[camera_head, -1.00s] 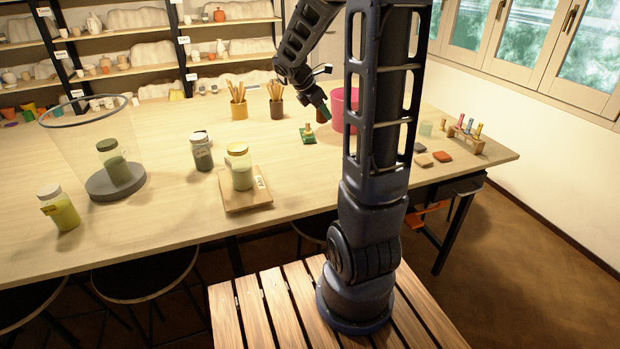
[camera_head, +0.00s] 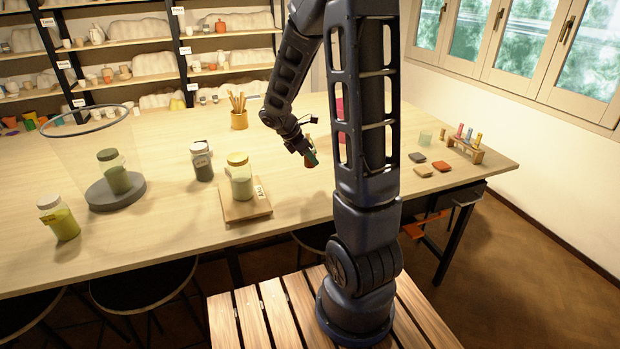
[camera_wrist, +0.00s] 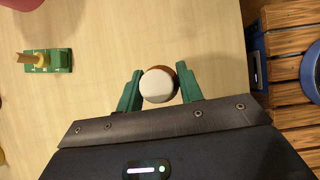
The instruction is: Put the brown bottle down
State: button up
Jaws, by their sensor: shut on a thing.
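The brown bottle (camera_wrist: 158,86) shows from above in the wrist view as a round white cap with a narrow brown edge. My gripper (camera_wrist: 160,74) has its green fingers on either side of it and is shut on it. In the head view my gripper (camera_head: 311,157) is over the front part of the wooden table (camera_head: 300,200), right of the jar on the small board. Only a small brown bit of the bottle (camera_head: 308,165) shows there. I cannot tell whether its base touches the table.
A green holder (camera_wrist: 46,60) with a wooden piece is left of the bottle. A jar (camera_head: 240,180) stands on a board (camera_head: 246,207). Coloured tiles (camera_head: 424,171) and a rack (camera_head: 464,148) are at the right. A pink tub (camera_head: 339,108) is partly hidden. Bare tabletop surrounds the bottle.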

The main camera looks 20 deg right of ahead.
jog(key=shift+f, duration=4.3)
jog(key=shift+f, duration=0.1)
jog(key=o, duration=1)
jog(key=v, duration=1.1)
jog(key=s+r+m+t+y, duration=0.2)
jog(key=s+r+m+y, duration=0.1)
jog(key=s+r+m, duration=0.5)
jog(key=s+d+r+m+t+y, duration=0.1)
jog(key=s+r+m+t+y, duration=0.1)
jog(key=s+r+m, duration=0.6)
jog(key=shift+s+d+r+m+y, duration=0.3)
jog(key=shift+s+m+y, duration=0.7)
jog(key=shift+s, duration=1.45)
